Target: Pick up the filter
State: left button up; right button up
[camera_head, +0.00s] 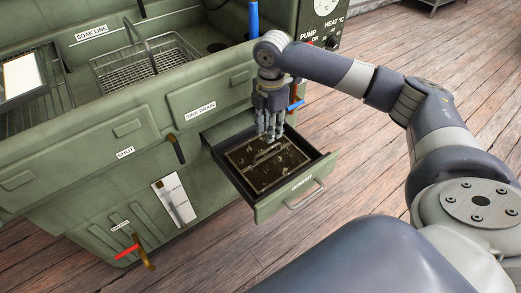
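The filter appears to be the dark, dirty, flat rectangular panel (284,165) lying in the open drawer (264,213). A thin lighter bar crosses its top. My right gripper (271,138) points down over the back part of the panel, with its fingertips close above it. I cannot tell whether they touch it or how far apart they are. My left gripper is not in view.
The drawer sticks out from a green wash cabinet (215,100) and has a metal handle (306,196). A wire basket (146,66) sits in the cabinet's top. A red-handled valve (128,252) is low at the left. Wooden floor (390,180) is open to the right.

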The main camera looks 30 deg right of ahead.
jog(key=b, duration=0.1)
send_over(268, 149)
jog(key=f, duration=0.4)
jog(key=shift+s+f, duration=0.2)
jog(key=shift+s, duration=0.1)
jog(key=shift+w+f, duration=0.1)
jog(key=shift+f, duration=0.45)
notch_tip(268, 149, down, 2)
jog(key=shift+w+f+b, duration=0.15)
jog(key=shift+b, duration=0.75)
notch_tip(268, 149, down, 2)
jog(key=shift+w+f+b, duration=0.1)
jog(key=shift+b, duration=0.2)
jog(key=shift+f, duration=0.1)
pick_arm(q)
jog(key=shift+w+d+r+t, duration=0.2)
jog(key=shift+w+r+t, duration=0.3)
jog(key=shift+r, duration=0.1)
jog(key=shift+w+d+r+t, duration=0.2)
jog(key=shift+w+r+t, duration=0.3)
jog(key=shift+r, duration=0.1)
pick_arm(e)
jog(key=shift+c, duration=0.3)
grip_shut()
